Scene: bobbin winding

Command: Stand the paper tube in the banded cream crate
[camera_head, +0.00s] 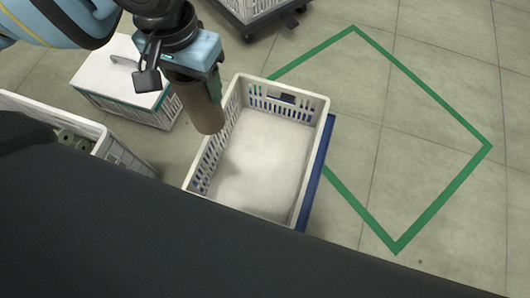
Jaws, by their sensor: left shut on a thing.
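The brown paper tube (203,108) hangs down from my left gripper (196,76), which is shut on its upper part. The tube is slightly tilted in the picture, and its lower end appears by the upper left rim of the cream crate. I cannot tell its height above the rim. The cream crate (316,150) has slotted walls, and its visible floor looks empty. A blue strip shows along its right side; I cannot tell whether it is the band. The crate's near end is hidden by a dark shape. My right gripper is not in view.
A white box with a handle (118,70) stands left of the tube. A pale crate (122,157) with green spools (66,136) is at the far left. Another crate (248,10) sits on a dark dolly at the top. Green tape (442,203) outlines clear floor at right.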

